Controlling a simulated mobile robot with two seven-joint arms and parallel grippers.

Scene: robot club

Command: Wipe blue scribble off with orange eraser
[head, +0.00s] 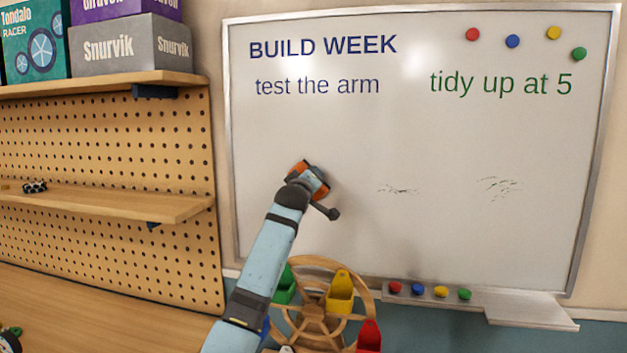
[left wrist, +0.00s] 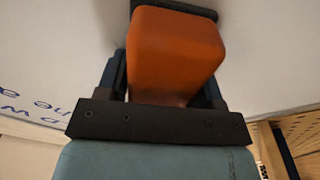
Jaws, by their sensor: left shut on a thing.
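The whiteboard (head: 430,240) fills the right of the head view. My left gripper (head: 309,179) is at the board, left of its middle and below the words "test the arm". It is shut on the orange eraser (left wrist: 176,50), which fills the upper middle of the left wrist view. The eraser is at or very near the board; contact is hidden. No clear blue scribble shows; the board behind the gripper is hidden. Faint dark broken marks (head: 398,190) lie right of the gripper, with another faint patch (head: 500,187) farther right. My right gripper is not in view.
Blue and green writing (head: 322,47) and several round magnets (head: 512,41) are along the board's top. The tray (head: 520,307) below holds coloured round pieces. A wooden wheel (head: 318,312) with coloured bins stands below the arm. Pegboard shelves (head: 110,205) are left.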

